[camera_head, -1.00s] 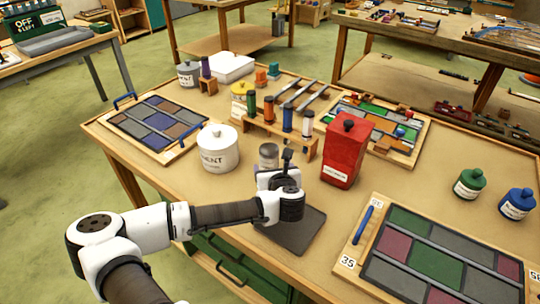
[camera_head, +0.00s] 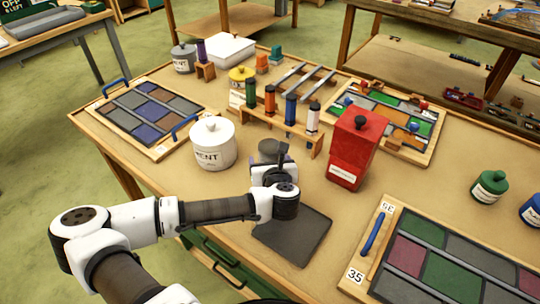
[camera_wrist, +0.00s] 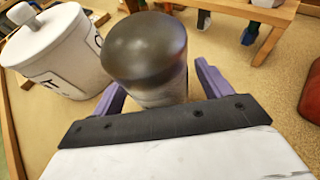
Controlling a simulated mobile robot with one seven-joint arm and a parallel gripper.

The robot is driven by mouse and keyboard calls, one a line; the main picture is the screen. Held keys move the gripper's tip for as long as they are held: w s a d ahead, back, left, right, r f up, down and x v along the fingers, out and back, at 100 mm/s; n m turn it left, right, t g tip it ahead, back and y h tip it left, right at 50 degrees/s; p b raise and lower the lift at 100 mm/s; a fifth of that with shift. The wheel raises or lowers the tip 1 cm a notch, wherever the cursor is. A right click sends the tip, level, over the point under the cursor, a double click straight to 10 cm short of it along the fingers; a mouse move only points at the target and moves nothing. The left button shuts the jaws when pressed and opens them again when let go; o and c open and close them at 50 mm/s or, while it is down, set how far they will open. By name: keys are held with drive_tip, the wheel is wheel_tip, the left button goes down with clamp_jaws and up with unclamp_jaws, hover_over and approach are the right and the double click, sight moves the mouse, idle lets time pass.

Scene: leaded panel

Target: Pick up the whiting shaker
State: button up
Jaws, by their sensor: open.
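The shaker, a small jar with a dark grey domed lid (camera_head: 271,146), stands on the table beyond my gripper (camera_head: 272,168). Its lower part is hidden by my gripper in the head view. In the wrist view the shaker (camera_wrist: 146,50) is upright between the two purple fingers of my open gripper (camera_wrist: 158,88), one on each side. I cannot tell whether either finger touches it. Its label is not readable.
A white cement jar (camera_head: 208,146) stands close on the left. A wooden rack (camera_head: 262,120) of coloured tubes is just behind, and a red canister (camera_head: 353,155) is on the right. A dark grey mat (camera_head: 293,236) lies in front, with a leaded panel (camera_head: 450,255) farther right.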

drive_tip(key=shift+s, duration=0.1)
drive_tip(key=shift+r, duration=0.1)
drive_tip(key=shift+c, duration=0.6)
drive_tip(key=c, duration=1.1)
wheel_tip(320, 180, up, 20)
drive_tip(key=b, duration=0.2)
drive_tip(key=shift+d, duration=0.1)
